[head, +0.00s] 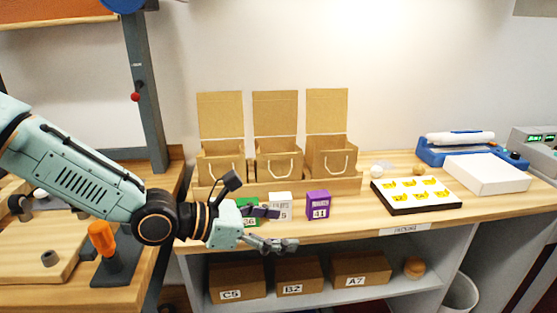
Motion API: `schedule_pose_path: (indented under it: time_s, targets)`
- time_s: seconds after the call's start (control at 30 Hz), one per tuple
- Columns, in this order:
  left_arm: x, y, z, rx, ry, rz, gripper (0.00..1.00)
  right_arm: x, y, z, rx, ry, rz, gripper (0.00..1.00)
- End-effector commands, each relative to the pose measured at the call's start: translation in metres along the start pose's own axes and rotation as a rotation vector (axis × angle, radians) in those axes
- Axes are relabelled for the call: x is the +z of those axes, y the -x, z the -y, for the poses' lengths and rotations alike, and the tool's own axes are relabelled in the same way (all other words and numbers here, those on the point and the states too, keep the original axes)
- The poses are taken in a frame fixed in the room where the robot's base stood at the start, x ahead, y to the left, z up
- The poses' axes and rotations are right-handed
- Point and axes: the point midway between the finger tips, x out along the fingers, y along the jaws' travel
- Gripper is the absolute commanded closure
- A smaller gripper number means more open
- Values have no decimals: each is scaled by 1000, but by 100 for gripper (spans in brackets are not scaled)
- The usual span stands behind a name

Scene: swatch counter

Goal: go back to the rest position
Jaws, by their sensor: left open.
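My left arm comes in from the left, and its gripper (279,228) is at the front edge of the counter (345,229). The upper finger overlaps a green box (248,204) marked 36 and the lower part of a white box (280,203) in this view. I cannot tell if it touches them. A purple box (317,205) marked 41 stands just to the right, clear of the fingers. My right gripper is not in view.
To the right are a black-edged tray (446,205) with yellow pieces, a white box lid (487,174) and a blue device (436,156). Labelled cartons (303,276) sit on the shelf below.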

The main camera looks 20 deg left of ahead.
Motion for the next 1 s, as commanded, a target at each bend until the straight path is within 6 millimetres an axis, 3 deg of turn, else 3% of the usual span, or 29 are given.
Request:
schedule_pose_path:
  time_s: [0.2,0.67,1.0]
  targets:
    - [-8,-1,11,-29,-11,1,23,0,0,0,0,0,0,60]
    - [-8,-1,11,-29,-11,1,23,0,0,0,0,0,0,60]
    - [16,3,-20,52,18,2,23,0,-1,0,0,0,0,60]
